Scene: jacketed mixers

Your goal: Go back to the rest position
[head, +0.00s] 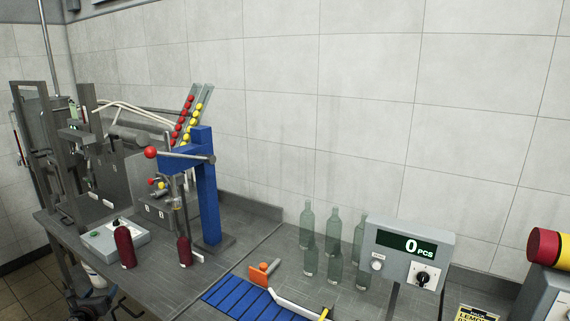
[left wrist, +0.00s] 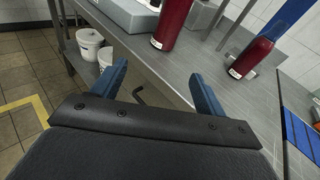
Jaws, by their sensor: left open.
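My left gripper (head: 88,295) is low at the left, beside the front edge of the metal workbench (head: 165,290). In the left wrist view its two blue fingers (left wrist: 162,85) are spread apart with nothing between them. A dark red bottle (head: 125,247) stands upright by a grey control box (head: 103,238). A second dark red bottle (head: 185,251) stands under the blue lever press (head: 206,190). Both bottles also show in the left wrist view, the first (left wrist: 172,25) and the second (left wrist: 254,58), apart from the fingers. My right gripper is not in view.
Several clear green bottles (head: 310,262) stand at the back, beside a counter display reading 0 (head: 410,245). A blue slatted conveyor (head: 245,302) runs along the front. White buckets (left wrist: 89,42) are below the bench. Tiled floor (left wrist: 25,70) is open at left.

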